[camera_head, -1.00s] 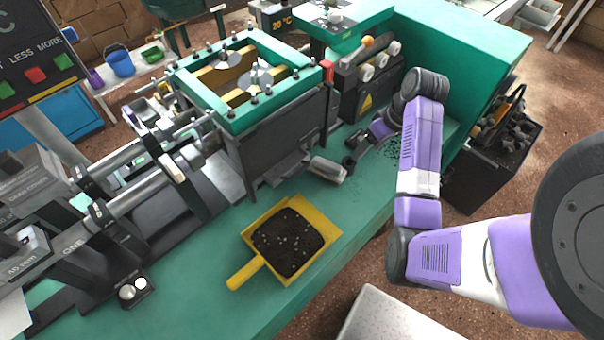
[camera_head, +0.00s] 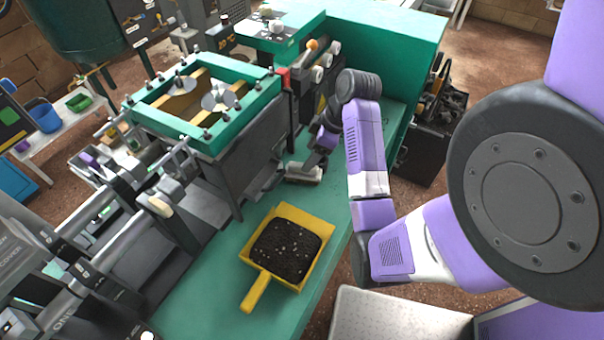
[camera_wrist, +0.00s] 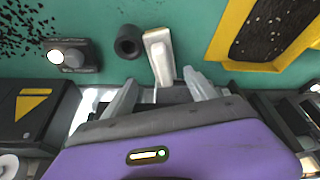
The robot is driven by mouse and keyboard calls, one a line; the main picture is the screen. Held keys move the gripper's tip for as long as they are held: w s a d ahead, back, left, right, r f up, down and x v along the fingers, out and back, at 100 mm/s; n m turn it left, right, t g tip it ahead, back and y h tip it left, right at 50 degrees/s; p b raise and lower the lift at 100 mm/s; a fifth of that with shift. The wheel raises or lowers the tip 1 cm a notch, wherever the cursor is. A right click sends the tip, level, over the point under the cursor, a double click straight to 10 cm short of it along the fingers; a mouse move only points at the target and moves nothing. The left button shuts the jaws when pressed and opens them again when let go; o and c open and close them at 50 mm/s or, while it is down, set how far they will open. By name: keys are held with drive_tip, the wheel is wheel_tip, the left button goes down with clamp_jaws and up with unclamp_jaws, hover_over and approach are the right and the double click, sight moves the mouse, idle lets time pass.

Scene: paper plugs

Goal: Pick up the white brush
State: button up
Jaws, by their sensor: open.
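The white brush (camera_head: 301,175) lies on the green bench top, beside the dark side of the press. In the wrist view its white handle (camera_wrist: 158,52) points toward my gripper and lies roughly in line with the gap between the fingers. My gripper (camera_wrist: 163,90) is open, with a finger on either side of the handle's near end. In the head view my gripper (camera_head: 311,164) is low at the brush and partly covers it. I cannot tell whether the fingers touch it.
A yellow dustpan (camera_head: 262,284) full of dark granules lies near the brush. The green-framed press (camera_head: 215,150) stands close behind. A black box with a white button (camera_wrist: 62,57) and a dark round knob (camera_wrist: 128,42) are near the gripper. Dark granules are scattered on the bench.

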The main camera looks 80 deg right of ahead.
drive_tip(key=shift+a+p+x, duration=0.15)
drive_tip(key=shift+p+x, duration=0.05)
drive_tip(key=shift+x, duration=1.3)
drive_tip(key=shift+a+p+x, duration=0.15)
drive_tip(key=shift+a+x, duration=0.05)
drive_tip(key=shift+x, duration=1.35)
drive_tip(key=shift+s, duration=0.15)
clamp_jaws()
